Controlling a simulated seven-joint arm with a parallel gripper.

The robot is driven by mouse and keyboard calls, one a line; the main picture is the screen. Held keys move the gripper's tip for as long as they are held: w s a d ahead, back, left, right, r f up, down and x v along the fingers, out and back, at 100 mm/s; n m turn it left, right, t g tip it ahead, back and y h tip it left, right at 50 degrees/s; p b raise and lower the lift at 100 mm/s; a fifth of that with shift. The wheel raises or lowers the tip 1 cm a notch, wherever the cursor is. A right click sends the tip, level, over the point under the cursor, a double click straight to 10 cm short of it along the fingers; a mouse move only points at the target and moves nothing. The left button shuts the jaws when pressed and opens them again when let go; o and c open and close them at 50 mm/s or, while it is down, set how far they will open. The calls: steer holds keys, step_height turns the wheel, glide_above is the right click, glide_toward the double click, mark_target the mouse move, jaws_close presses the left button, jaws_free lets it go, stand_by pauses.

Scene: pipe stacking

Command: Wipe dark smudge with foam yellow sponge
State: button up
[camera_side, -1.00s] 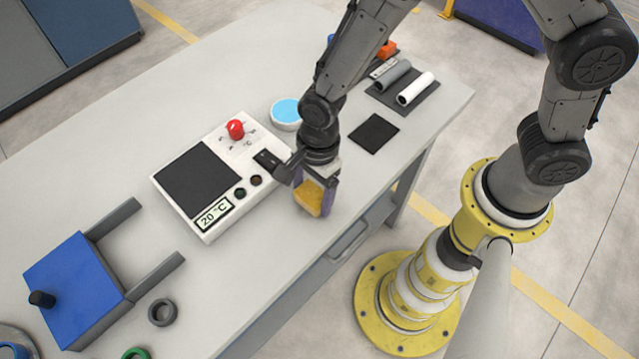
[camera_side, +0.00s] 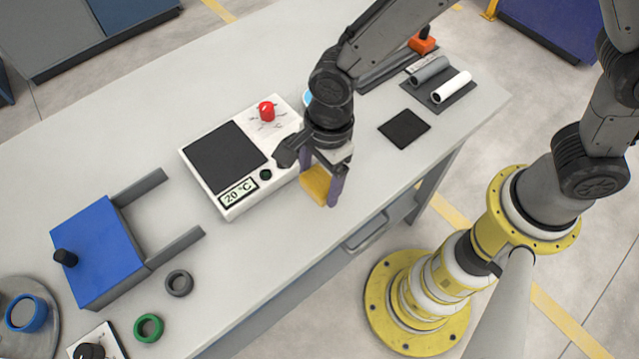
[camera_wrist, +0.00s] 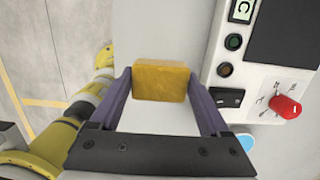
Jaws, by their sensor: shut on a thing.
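The yellow foam sponge (camera_side: 315,184) is between the purple fingers of my gripper (camera_side: 321,186), beside the right side of the white hotplate device. In the wrist view the sponge (camera_wrist: 161,81) spans the gap between the fingertips of my gripper (camera_wrist: 160,84), which is shut on it. I cannot tell whether its underside touches the table. No dark smudge can be made out for certain; the table under the sponge and gripper is partly hidden.
The hotplate (camera_side: 232,162) with a red knob (camera_side: 267,111) stands close to the gripper. A black square mat (camera_side: 404,128) lies to the right, with pipes (camera_side: 451,87) behind it. A blue fixture (camera_side: 98,250) and rings (camera_side: 149,327) are at left. The table's front edge is near.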

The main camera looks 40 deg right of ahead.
steer(key=shift+r, duration=1.4)
